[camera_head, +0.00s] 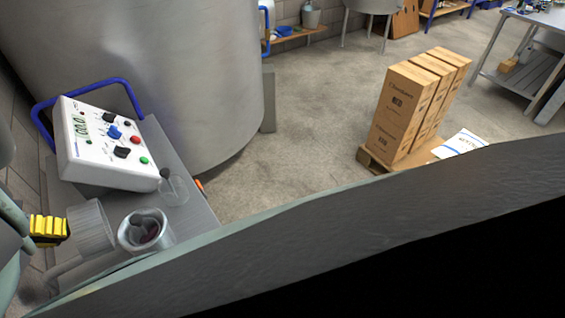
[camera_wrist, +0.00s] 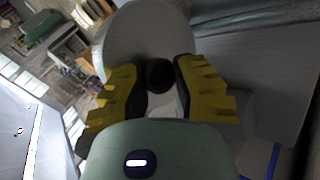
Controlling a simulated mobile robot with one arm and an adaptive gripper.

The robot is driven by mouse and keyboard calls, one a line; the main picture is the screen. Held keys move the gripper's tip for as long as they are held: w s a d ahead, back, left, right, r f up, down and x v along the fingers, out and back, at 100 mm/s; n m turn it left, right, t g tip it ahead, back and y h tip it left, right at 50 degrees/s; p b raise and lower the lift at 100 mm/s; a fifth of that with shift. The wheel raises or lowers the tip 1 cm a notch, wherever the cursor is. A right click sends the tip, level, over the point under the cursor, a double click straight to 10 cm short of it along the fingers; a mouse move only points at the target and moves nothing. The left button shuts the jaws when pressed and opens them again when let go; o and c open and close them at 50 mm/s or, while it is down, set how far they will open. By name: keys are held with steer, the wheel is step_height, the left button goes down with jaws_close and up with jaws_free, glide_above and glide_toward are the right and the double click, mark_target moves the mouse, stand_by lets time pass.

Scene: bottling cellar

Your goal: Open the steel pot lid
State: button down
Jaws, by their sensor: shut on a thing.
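My gripper (camera_head: 62,229) is at the lower left of the head view, its yellow fingers pointing right at a grey round metal piece (camera_head: 92,229), apparently the steel pot lid. In the wrist view, the yellow fingers of my gripper (camera_wrist: 157,74) are closed around a black knob (camera_wrist: 159,76) in front of a pale grey disc (camera_wrist: 150,35), which looks like the lid. A small steel pot (camera_head: 128,236) stands just right of this piece in the head view, its mouth uncovered and something dark inside. Whether lid and pot touch is unclear.
A white control box (camera_head: 92,172) with knobs and buttons sits on the grey bench (camera_head: 190,205), near a clear vessel with a black top (camera_head: 173,188). A large steel tank (camera_head: 190,70) stands behind. Cartons (camera_head: 400,110) on a pallet are to the right. Floor between is clear.

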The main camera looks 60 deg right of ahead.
steer(key=a+f+h+b, duration=0.1)
steer(key=b, duration=0.4)
steer(key=f+h+b, duration=0.1)
steer(key=b, duration=0.4)
steer(key=w+a+f+g+b, duration=0.1)
steer(key=f+b, duration=0.1)
steer(key=b, duration=0.3)
steer(key=shift+w+a+h+b, duration=0.1)
steer(key=shift+a+h+b, duration=0.2)
steer(key=shift+a+h, duration=0.1)
steer(key=shift+w+a+f+b, duration=0.2)
steer(key=shift+a+b, duration=0.1)
steer(key=shift+b, duration=1.25)
steer(key=c, duration=1.1)
jaws_free()
steer(key=shift+c, duration=0.2)
steer(key=o, duration=0.5)
steer(key=shift+d+r, duration=0.2)
steer(key=shift+d, duration=0.1)
steer(key=shift+o, duration=0.2)
steer(key=shift+s, duration=0.1)
steer(key=shift+s+a+r, duration=0.15)
